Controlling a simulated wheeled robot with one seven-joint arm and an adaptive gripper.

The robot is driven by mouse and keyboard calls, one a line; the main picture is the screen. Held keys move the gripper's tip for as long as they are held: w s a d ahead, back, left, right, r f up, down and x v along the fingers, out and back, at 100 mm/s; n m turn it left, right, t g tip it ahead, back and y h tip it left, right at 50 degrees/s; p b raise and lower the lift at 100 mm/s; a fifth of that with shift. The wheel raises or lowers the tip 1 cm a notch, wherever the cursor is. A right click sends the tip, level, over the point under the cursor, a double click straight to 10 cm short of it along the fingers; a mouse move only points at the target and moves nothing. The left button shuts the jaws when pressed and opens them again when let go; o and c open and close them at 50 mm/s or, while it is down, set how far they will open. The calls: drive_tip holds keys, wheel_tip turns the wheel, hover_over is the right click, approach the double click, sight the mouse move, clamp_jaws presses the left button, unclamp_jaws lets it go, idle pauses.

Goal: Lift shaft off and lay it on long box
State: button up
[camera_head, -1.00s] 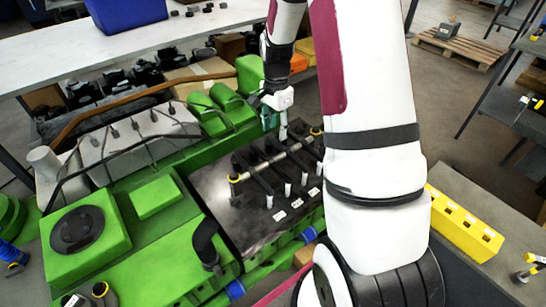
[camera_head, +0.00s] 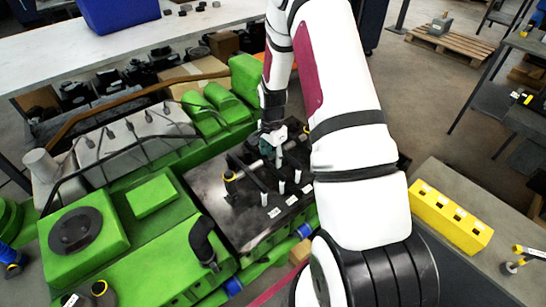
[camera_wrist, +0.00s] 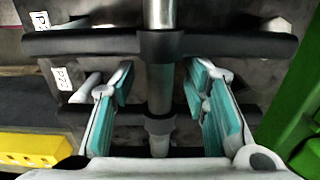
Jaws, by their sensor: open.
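The shaft (camera_head: 245,175) is a grey metal rod lying across black rocker arms on the dark engine head plate (camera_head: 219,213). In the wrist view the shaft (camera_wrist: 159,88) runs upright through the middle, passing through a black rocker arm hub. My gripper (camera_wrist: 163,100) is open, with its teal-padded fingers on either side of the shaft and apart from it. In the head view my gripper (camera_head: 276,151) is over the shaft's far part and hides some of it. The long box is probably the yellow box (camera_head: 451,215) with several holes on top, on the grey bench at right.
The green engine block (camera_head: 150,235) surrounds the head plate. A black pipe elbow (camera_head: 203,240) rises near the front. The grey bench (camera_head: 437,176) has bare room behind the yellow box. A white table (camera_head: 60,60) with a blue bin (camera_head: 120,12) stands at the back.

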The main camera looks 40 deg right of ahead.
sight(272, 153)
drive_tip(key=shift+f, duration=0.2)
clamp_jaws()
drive_tip(key=shift+r, duration=0.15)
drive_tip(key=shift+w+r, duration=0.1)
drive_tip(key=shift+r, duration=0.15)
wheel_tip(272, 153, up, 11)
idle(0.7)
